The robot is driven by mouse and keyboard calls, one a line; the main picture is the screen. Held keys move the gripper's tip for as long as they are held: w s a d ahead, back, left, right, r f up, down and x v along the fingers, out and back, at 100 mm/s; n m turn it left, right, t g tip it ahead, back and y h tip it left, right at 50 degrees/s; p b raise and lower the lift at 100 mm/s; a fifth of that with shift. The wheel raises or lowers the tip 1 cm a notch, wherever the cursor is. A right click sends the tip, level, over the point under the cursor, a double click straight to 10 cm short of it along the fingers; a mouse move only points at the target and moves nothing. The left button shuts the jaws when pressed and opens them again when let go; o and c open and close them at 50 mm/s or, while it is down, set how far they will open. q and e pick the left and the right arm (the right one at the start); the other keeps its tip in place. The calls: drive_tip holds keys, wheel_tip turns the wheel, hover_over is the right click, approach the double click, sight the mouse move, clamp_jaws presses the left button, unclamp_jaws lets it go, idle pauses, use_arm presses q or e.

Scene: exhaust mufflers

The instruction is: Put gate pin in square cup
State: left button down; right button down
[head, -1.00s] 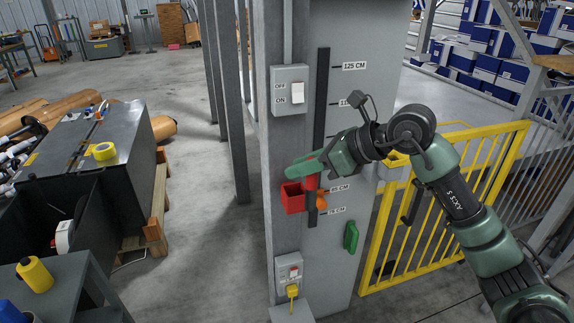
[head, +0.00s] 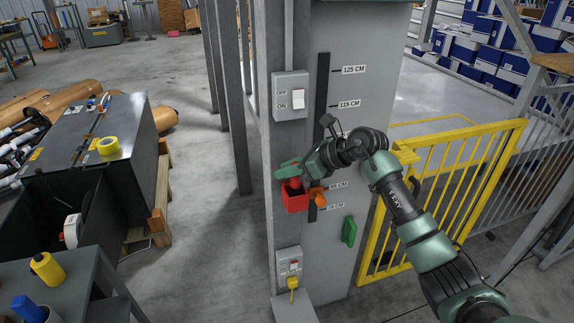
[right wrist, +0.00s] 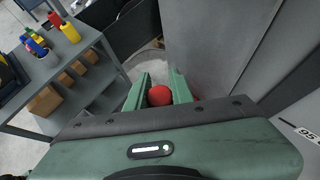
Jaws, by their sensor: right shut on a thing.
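My right gripper (head: 287,172) is shut on the red gate pin (head: 295,184) at the grey post. In the right wrist view the pin's round red top (right wrist: 160,95) shows between the two green fingers. The red square cup (head: 294,201) is fixed to the post, open side up. The pin is directly above the cup's opening in the head view; its lower end is hidden, so I cannot tell whether it is inside. My left gripper is not in view.
An orange piece (head: 319,197) sits on the black scale strip just right of the cup. A switch box (head: 290,96) is above, a green handle (head: 349,231) lower right. The yellow gate (head: 450,190) stands at the right.

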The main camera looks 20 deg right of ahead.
drive_tip(key=shift+f, duration=0.1)
drive_tip(key=c, duration=1.5)
unclamp_jaws()
drive_tip(key=b+v, duration=0.3)
drive_tip(key=v, duration=0.9)
